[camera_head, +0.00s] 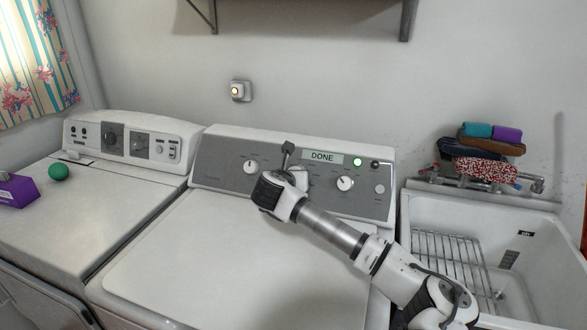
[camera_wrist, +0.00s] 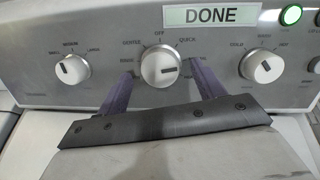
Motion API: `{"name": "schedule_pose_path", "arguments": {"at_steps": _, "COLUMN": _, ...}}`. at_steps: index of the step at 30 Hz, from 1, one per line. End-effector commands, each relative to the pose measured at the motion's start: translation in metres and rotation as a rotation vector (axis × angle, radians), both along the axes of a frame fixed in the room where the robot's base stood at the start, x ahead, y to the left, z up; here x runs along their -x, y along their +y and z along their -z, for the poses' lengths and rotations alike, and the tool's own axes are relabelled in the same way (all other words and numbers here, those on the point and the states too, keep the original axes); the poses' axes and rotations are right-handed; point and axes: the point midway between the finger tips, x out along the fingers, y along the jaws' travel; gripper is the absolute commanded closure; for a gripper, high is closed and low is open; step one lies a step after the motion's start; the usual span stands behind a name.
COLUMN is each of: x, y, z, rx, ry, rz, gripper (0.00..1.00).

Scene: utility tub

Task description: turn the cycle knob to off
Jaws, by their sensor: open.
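The cycle knob (camera_wrist: 160,66) is a round white-rimmed dial in the middle of the washer's grey control panel (camera_head: 220,160). OFF is printed above it, with GENTLE to the upper left and QUICK to the upper right. Its dark pointer mark lies roughly sideways, not lined up with OFF. My gripper (camera_wrist: 162,80) is open, with one purple-grey finger on each side of the knob's lower part. I cannot tell whether either finger touches it. In the head view my gripper (camera_head: 288,160) is at the panel and partly hides this knob.
A left knob (camera_wrist: 70,69) and a right knob (camera_wrist: 262,66) flank the cycle knob. A DONE display (camera_head: 322,157) and a lit green button (camera_head: 357,162) are above right. A utility sink (camera_head: 540,220) stands right, a second machine (camera_head: 100,195) left.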

Motion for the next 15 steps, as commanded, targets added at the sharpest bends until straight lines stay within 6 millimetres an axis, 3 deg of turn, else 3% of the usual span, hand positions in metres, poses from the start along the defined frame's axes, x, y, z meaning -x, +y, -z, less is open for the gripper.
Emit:
{"name": "schedule_pose_path", "arguments": {"at_steps": 6, "x": -0.014, "y": -0.003, "z": 0.006, "rx": 0.000, "ry": -0.001, "rz": -0.001, "gripper": 0.32}}
{"name": "schedule_pose_path", "arguments": {"at_steps": 15, "x": -0.015, "y": -0.003, "z": 0.007, "rx": 0.000, "ry": -0.001, "rz": -0.001, "gripper": 0.33}}
